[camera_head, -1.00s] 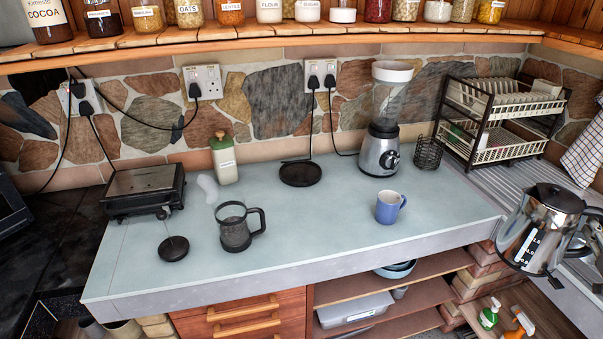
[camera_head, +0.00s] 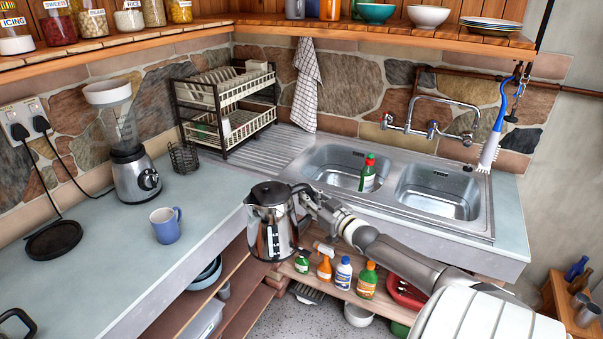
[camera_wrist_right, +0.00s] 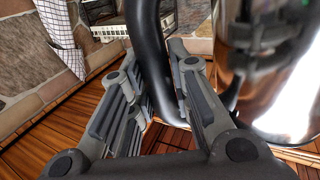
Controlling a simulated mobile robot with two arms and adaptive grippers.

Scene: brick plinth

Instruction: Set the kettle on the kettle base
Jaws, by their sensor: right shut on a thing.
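A shiny steel kettle (camera_head: 270,222) with a black lid hangs upright in the air in front of the counter edge, in the middle of the head view. My right gripper (camera_head: 312,203) is shut on the kettle's black handle, on the kettle's right side. The right wrist view shows the gripper's fingers around the dark handle (camera_wrist_right: 150,60), with the steel body (camera_wrist_right: 275,80) close at the right. The round black kettle base (camera_head: 54,239) lies flat on the counter at the left, near the wall socket, and looks empty. My left gripper is not in view.
A blue mug (camera_head: 166,226) stands on the counter between the kettle and the base. A blender (camera_head: 136,175), a wire holder (camera_head: 184,157) and a dish rack (camera_head: 226,118) stand behind. The double sink (camera_head: 440,195) is at right.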

